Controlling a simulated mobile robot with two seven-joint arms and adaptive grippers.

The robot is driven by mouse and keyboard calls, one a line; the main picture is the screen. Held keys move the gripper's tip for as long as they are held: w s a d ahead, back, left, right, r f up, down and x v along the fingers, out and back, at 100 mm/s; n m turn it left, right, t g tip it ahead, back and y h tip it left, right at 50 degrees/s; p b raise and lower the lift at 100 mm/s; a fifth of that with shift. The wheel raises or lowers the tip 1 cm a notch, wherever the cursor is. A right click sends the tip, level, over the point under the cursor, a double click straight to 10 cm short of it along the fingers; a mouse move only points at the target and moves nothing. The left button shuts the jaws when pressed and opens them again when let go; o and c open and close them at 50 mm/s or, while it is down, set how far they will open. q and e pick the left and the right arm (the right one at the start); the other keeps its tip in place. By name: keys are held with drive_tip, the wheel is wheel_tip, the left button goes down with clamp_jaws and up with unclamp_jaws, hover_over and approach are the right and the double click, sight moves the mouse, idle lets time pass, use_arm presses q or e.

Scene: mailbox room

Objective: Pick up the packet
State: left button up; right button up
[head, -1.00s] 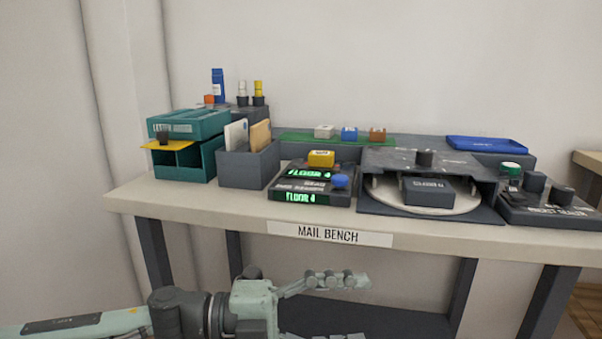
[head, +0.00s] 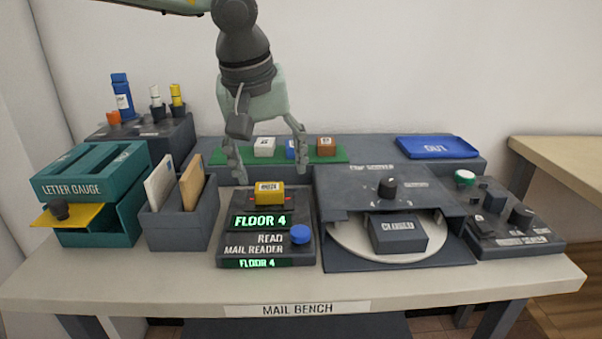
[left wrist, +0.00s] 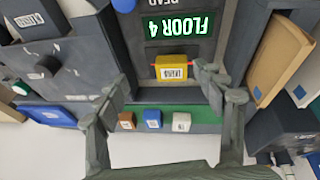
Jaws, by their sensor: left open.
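A small yellow packet (head: 267,192) with a white label sits on top of the dark mail reader (head: 266,245), whose screens read FLOOR 4. My left gripper (head: 269,170) is open, pointing down above and just behind the yellow packet, with nothing between its fingers. In the left wrist view the yellow packet (left wrist: 172,67) lies just beyond the open fingertips, nearer the right-hand finger. A white (head: 264,147), a partly hidden blue (head: 291,149) and a brown block (head: 326,146) stand on a green strip behind. My right gripper is not in view.
A letter holder (head: 180,228) with envelopes and a teal letter gauge (head: 118,228) stand left of the reader. A turntable (head: 352,240) with a dark box (head: 397,235) is right. A blue OUT tray (head: 437,147) is at the back. The bench's front strip is clear.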

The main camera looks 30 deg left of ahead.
sight(269, 188)
use_arm(q)
drive_tip(key=shift+m+y, duration=0.7)
drive_tip(key=shift+y, duration=0.2)
drive_tip(key=w+a+f, duration=0.1)
drive_tip(key=f, duration=0.1)
drive_tip(key=w+a+f, duration=0.1)
drive_tip(key=f, duration=0.1)
drive_tip(key=w+f, duration=0.1)
drive_tip(key=f, duration=0.1)
drive_tip(key=shift+a, duration=0.4)
drive_tip(key=shift+r, duration=0.1)
drive_tip(key=c, duration=1.4)
